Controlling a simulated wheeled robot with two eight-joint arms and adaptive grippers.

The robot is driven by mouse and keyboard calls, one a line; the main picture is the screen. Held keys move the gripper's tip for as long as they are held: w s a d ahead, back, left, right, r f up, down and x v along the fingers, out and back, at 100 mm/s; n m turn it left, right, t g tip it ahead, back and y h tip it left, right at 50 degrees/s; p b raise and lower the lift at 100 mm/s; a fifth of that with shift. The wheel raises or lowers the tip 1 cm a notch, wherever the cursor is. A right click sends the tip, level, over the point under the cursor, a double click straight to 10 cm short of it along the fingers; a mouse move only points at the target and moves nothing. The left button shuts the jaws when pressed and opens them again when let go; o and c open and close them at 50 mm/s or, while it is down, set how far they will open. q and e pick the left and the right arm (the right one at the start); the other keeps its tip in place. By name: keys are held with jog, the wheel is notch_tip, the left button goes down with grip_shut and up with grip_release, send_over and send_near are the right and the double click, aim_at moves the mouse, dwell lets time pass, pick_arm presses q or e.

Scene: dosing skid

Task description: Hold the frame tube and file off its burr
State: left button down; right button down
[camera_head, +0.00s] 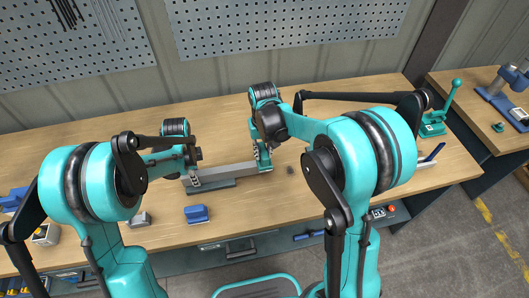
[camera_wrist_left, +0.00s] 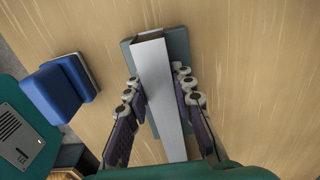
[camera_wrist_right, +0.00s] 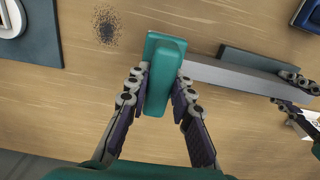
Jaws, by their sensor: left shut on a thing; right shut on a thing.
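The frame tube (camera_head: 232,172) is a grey square metal bar lying along a dark grey rest (camera_head: 212,187) on the wooden bench. My left gripper (camera_head: 191,178) is shut on the tube near its left end; the left wrist view shows the fingers on both sides of the tube (camera_wrist_left: 158,80). My right gripper (camera_head: 264,162) is shut on a teal block-shaped tool (camera_wrist_right: 163,75), apparently the file. The tool stands across the tube's right end, touching it or very close. The tool's working face and the burr are hidden.
A blue block (camera_head: 196,214) sits in front of the rest. A dark speckled patch (camera_head: 290,170) lies on the bench right of the tube's end. A teal lever press (camera_head: 435,120) stands at the bench's right end. The bench behind the tube is clear.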

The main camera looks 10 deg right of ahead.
jog(key=shift+w, duration=0.95)
jog(key=shift+s, duration=1.9)
jog(key=shift+r, duration=4.15)
jog(key=shift+f, duration=0.2)
